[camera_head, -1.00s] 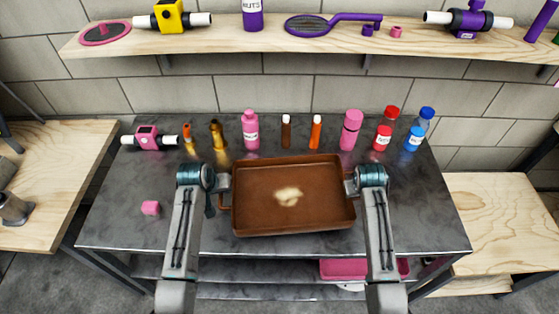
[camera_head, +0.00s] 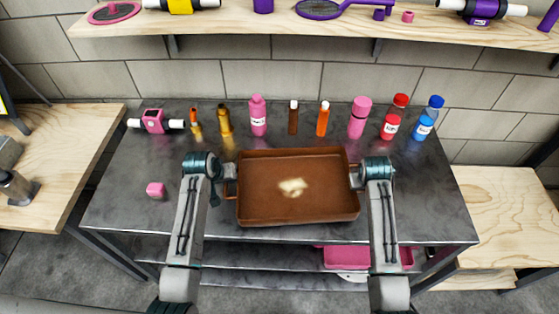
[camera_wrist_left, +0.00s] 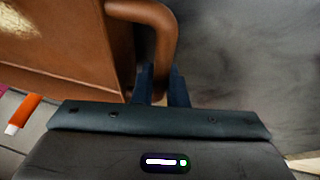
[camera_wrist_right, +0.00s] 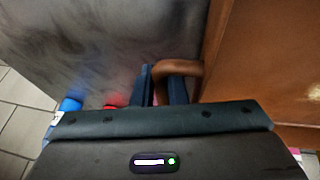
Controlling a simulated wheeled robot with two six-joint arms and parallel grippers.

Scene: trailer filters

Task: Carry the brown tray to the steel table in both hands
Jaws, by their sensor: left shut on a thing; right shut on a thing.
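The left wrist view shows the brown handle (camera_wrist_left: 165,35) between the left fingers (camera_wrist_left: 160,85). The right wrist view shows the other handle (camera_wrist_right: 182,68) at the right fingers (camera_wrist_right: 163,85).
Several bottles stand along the table's back, including a pink bottle (camera_head: 258,117) and a red-capped jar (camera_head: 390,127). A wooden shelf (camera_head: 240,25) runs above. Wooden tables (camera_head: 500,215) flank the steel one. Bare steel lies right of the tray.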

